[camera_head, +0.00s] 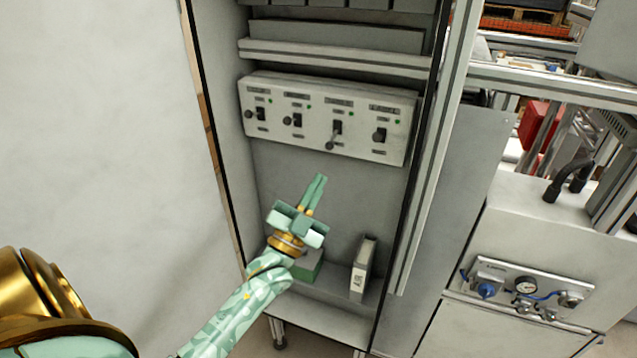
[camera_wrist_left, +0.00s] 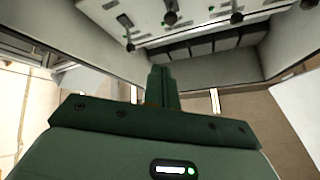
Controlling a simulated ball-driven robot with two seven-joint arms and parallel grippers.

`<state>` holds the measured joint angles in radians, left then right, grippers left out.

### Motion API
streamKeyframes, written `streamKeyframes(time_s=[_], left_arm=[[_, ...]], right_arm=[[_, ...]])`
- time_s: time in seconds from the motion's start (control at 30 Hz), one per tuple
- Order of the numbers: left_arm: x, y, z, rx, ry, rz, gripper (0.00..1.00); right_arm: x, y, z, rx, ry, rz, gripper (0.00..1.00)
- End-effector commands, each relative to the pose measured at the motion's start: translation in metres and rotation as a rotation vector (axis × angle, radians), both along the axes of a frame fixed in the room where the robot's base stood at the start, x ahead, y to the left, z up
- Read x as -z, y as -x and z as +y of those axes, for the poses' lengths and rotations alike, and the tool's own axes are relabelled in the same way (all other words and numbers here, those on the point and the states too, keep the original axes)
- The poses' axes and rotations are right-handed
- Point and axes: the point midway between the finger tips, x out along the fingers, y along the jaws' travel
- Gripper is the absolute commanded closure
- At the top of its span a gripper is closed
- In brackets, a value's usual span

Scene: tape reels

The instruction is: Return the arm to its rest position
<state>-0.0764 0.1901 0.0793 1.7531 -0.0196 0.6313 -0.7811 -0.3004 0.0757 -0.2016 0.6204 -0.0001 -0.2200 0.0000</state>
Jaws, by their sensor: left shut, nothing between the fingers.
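My left gripper (camera_head: 319,187) is in front of the open grey cabinet, in the lower middle of the head view. Its two green fingers are together and hold nothing. They point up toward the switch panel (camera_head: 330,116), below it and apart from it. The panel has several dark levers in a row with small green lights. In the left wrist view the shut fingers (camera_wrist_left: 163,88) stand in the middle, with the panel (camera_wrist_left: 200,20) above them. My right gripper is not in view.
A green box (camera_head: 309,265) sits on the cabinet's lower shelf, partly hidden behind my left wrist. A pale upright box (camera_head: 363,268) stands to its right. The cabinet's side walls flank the arm. A machine with a gauge panel (camera_head: 525,287) stands at right.

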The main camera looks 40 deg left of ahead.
Motion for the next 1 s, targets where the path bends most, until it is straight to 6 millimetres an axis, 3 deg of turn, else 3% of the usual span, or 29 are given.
streamKeyframes(time_s=[0.47, 0.57, 0.67, 0.73, 0.87, 1.0], left_arm=[[0.005, -0.004, -0.001, 0.032, 0.040, 0.031, 1.00], [0.053, -0.018, 0.002, 0.059, 0.105, 0.197, 1.00], [0.133, -0.026, 0.001, 0.072, 0.184, 0.426, 1.00], [0.199, -0.020, -0.002, 0.070, 0.239, 0.597, 1.00], [0.316, 0.016, -0.011, 0.047, 0.327, 0.899, 1.00], [0.428, 0.083, -0.023, 0.001, 0.400, 1.203, 1.00]], right_arm=[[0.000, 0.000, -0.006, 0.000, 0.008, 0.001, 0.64], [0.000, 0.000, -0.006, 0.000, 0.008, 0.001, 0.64], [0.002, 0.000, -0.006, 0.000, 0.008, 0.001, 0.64], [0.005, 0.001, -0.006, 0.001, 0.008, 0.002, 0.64], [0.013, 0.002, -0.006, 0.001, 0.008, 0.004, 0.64], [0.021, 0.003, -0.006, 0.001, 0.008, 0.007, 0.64]])
